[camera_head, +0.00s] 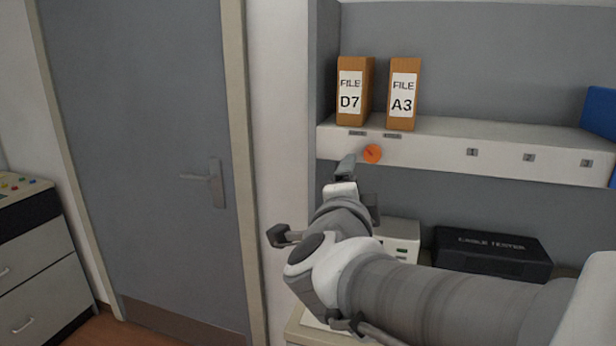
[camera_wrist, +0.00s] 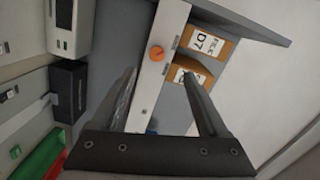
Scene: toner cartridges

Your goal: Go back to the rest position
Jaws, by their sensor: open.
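My gripper (camera_head: 347,163) is in front of the shelf, below the file boxes and just left of the orange knob in the head view. In the wrist view my gripper (camera_wrist: 159,80) has its two fingers apart with nothing held between them. The shelf's white front edge (camera_head: 450,157) lies beyond the fingers and also shows in the wrist view (camera_wrist: 165,30), where it runs steeply. My arm reaches in from the lower right and hides part of the counter.
File boxes D7 (camera_head: 354,92) and A3 (camera_head: 404,95) stand on the shelf. The orange knob (camera_head: 372,153) is on its edge. Below are a pale device (camera_head: 400,240) and a black cable tester (camera_head: 490,253). A grey door (camera_head: 150,150) and drawer cabinet (camera_head: 40,270) are left.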

